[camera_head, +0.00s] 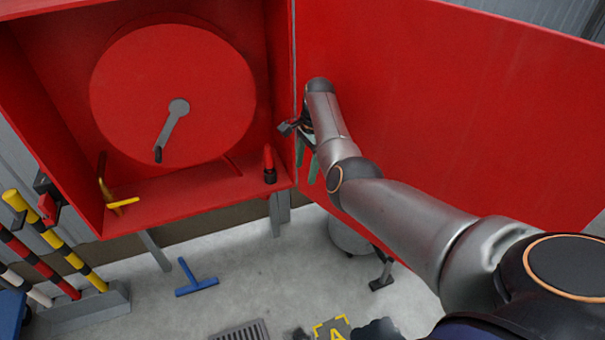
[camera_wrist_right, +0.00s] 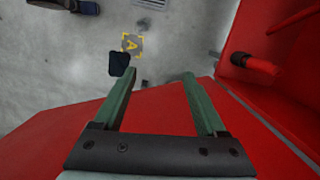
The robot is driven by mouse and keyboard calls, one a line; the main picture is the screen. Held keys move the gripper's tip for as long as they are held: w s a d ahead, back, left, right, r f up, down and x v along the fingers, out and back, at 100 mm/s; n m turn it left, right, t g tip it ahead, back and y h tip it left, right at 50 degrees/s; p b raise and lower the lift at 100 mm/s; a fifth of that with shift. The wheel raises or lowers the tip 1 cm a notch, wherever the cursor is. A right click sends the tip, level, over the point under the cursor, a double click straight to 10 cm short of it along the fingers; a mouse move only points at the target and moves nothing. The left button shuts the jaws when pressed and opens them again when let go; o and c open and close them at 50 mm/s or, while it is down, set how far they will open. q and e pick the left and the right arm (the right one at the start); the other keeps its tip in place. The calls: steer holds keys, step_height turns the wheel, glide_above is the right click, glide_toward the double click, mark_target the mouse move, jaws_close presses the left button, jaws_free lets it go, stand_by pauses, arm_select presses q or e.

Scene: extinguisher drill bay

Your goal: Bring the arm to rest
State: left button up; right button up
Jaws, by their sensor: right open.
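My right arm reaches in from the lower right in the head view. Its gripper (camera_head: 306,170) hangs in front of the open red cabinet door (camera_head: 450,110), near the hinge edge. In the right wrist view the two green fingers of the gripper (camera_wrist_right: 158,78) are spread apart with nothing between them. The door's red panel (camera_wrist_right: 60,145) passes behind the fingers; I cannot tell whether they touch it. My left gripper does not show.
The open red cabinet (camera_head: 200,205) holds a round hose reel (camera_head: 210,80) with a grey crank. A red nozzle (camera_head: 269,165) stands at its right front corner. Striped poles (camera_head: 60,245) stand at left. A blue T-shaped piece (camera_head: 195,283) lies on the mostly clear concrete floor.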

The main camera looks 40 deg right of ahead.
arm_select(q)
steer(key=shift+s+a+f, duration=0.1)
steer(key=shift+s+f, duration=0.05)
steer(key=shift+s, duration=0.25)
arm_select(e)
steer(key=shift+s+d+r+n, duration=0.3)
steer(key=shift+s+d+r, duration=0.05)
steer(key=shift+r, duration=0.15)
steer(key=s+d+f+n+t+h, duration=0.1)
steer(key=s+f+n+t+h, duration=0.25)
steer(key=f, duration=0.55)
steer(key=s+d+f+n+h, duration=0.2)
steer(key=s+f+n, duration=0.35)
steer(key=f, duration=0.35)
steer(key=s+a+n+t+y, duration=0.2)
steer(key=s+a+n, duration=0.4)
steer(key=s+a, duration=0.3)
steer(key=s+a+n+t+y, duration=0.3)
steer(key=s+a+n, duration=0.3)
steer(key=s+a, duration=0.4)
steer(key=a+y, duration=0.1)
steer(key=a, duration=0.5)
steer(key=shift+s+a+r, duration=0.25)
steer(key=shift+r, duration=0.15)
